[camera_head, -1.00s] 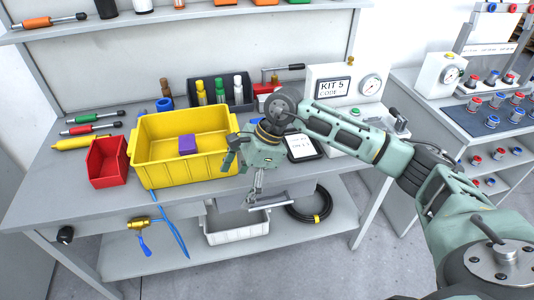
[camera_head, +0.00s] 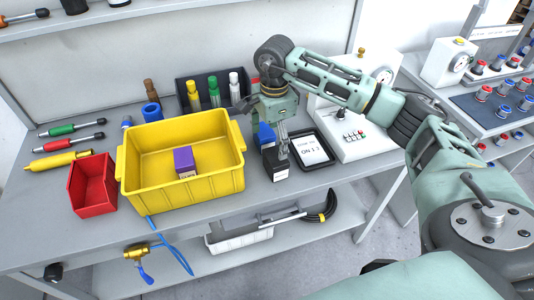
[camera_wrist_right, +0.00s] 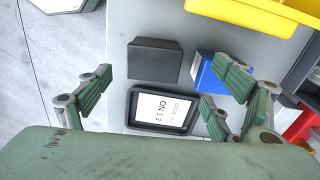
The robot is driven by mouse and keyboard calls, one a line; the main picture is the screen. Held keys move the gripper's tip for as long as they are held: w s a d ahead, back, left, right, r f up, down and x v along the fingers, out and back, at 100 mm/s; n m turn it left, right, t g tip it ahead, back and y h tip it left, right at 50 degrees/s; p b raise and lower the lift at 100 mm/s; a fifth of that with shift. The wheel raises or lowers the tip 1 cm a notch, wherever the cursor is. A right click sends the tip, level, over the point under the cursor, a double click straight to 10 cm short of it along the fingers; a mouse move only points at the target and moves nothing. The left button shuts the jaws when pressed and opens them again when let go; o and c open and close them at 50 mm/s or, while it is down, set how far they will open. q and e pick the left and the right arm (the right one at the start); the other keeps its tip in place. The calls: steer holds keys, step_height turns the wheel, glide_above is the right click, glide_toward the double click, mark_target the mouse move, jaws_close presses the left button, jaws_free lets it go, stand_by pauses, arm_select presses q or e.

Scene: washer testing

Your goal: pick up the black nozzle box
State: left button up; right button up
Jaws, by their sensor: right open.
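The black nozzle box (camera_head: 277,167) stands on the workbench just right of the yellow bin, partly covered by my right gripper in the head view. In the right wrist view the black box (camera_wrist_right: 154,60) lies ahead of the open fingers, beyond the tablet. My right gripper (camera_head: 282,146) points down, close to the box. In the wrist view its fingers (camera_wrist_right: 165,92) are spread wide, with nothing held between them. Whether a finger touches the box cannot be told. My left gripper is not in view.
A blue box (camera_wrist_right: 206,70) stands close beside the black one, near the right-hand fingers. The tablet (camera_head: 311,149) lies to the right. The yellow bin (camera_head: 222,184) holds a purple box (camera_head: 184,160). A red bin (camera_head: 93,186) and a bottle rack (camera_head: 184,86) are nearby.

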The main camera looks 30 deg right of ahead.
mark_target(276, 156)
steer(key=shift+f, duration=0.45)
steer(key=f+p, duration=0.1)
steer(key=s+f+p, duration=0.1)
steer(key=f, duration=0.1)
steer(key=shift+s+d+f, duration=0.15)
steer(key=shift+d+f, duration=0.05)
steer(key=shift+f, duration=0.1)
steer(key=shift+w+f+p, duration=0.2)
steer(key=shift+f+p, duration=0.1)
steer(key=shift+f, duration=1.15)
steer(key=shift+c, duration=0.4)
steer(key=c, duration=1.3)
steer(key=shift+r, duration=0.1)
